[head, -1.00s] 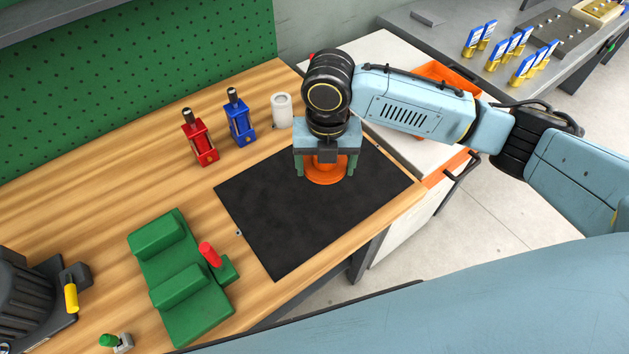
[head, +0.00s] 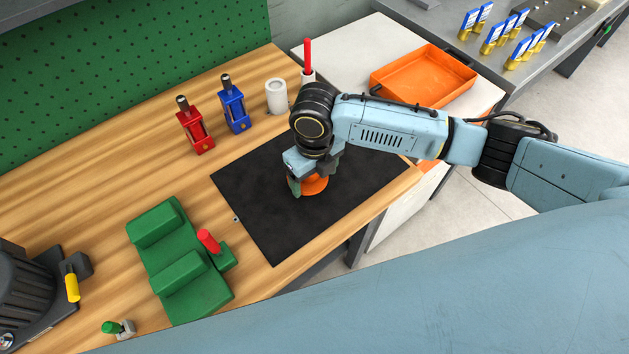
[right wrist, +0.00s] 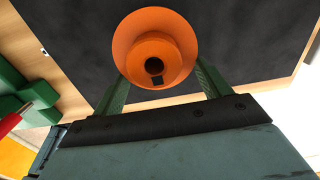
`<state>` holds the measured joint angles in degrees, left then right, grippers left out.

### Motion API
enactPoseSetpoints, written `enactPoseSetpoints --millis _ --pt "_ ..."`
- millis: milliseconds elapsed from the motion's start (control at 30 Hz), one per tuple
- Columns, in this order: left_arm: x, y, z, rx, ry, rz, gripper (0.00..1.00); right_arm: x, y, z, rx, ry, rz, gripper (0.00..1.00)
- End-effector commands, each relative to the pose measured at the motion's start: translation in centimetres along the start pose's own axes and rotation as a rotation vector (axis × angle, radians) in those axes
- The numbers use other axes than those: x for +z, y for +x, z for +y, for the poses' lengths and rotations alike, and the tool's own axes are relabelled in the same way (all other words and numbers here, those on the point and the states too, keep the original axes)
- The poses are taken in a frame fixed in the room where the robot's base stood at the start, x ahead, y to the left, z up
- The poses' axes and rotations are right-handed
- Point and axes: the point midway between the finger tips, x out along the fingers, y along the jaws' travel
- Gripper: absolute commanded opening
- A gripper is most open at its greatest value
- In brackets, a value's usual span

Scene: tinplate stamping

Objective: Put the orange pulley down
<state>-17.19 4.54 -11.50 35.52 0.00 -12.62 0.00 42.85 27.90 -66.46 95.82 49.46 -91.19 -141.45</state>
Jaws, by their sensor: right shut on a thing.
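The orange pulley (head: 314,185) is at the black mat (head: 266,222) on the wooden bench, partly hidden under my right gripper (head: 310,184). In the right wrist view the orange pulley (right wrist: 155,48) shows its stepped round face and dark bore, between the two green fingers of my right gripper (right wrist: 155,75). The right gripper is shut on it. The black mat fills the background there; I cannot tell whether the pulley touches it. My left gripper is not in view.
A green fixture (head: 180,262) with a red handle stands left of the mat. Red (head: 195,127) and blue (head: 235,105) tools and a white cup (head: 277,96) stand behind it. An orange tray (head: 424,76) lies on the white cabinet. The mat's front left is clear.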

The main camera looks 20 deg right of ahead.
Motion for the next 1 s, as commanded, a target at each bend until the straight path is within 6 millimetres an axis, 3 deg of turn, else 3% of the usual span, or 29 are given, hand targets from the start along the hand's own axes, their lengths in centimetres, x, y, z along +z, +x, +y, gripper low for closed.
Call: enactPoseSetpoints --millis 233,600,633,767,1000 --pt "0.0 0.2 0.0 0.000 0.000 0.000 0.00 0.0 3.0 0.0 0.000 0.001 0.000 0.35" --pt "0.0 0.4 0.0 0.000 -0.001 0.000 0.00 0.0 3.4 0.0 -0.001 0.000 -0.002 0.35" --pt "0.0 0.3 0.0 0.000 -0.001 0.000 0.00 -0.1 3.5 0.0 -0.001 0.000 0.001 0.80" --pt "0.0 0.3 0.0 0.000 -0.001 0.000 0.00 -0.1 3.4 0.0 -0.001 0.000 0.001 0.97" --pt "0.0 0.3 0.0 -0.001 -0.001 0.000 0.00 -0.1 3.4 0.0 -0.001 0.001 0.001 0.98"
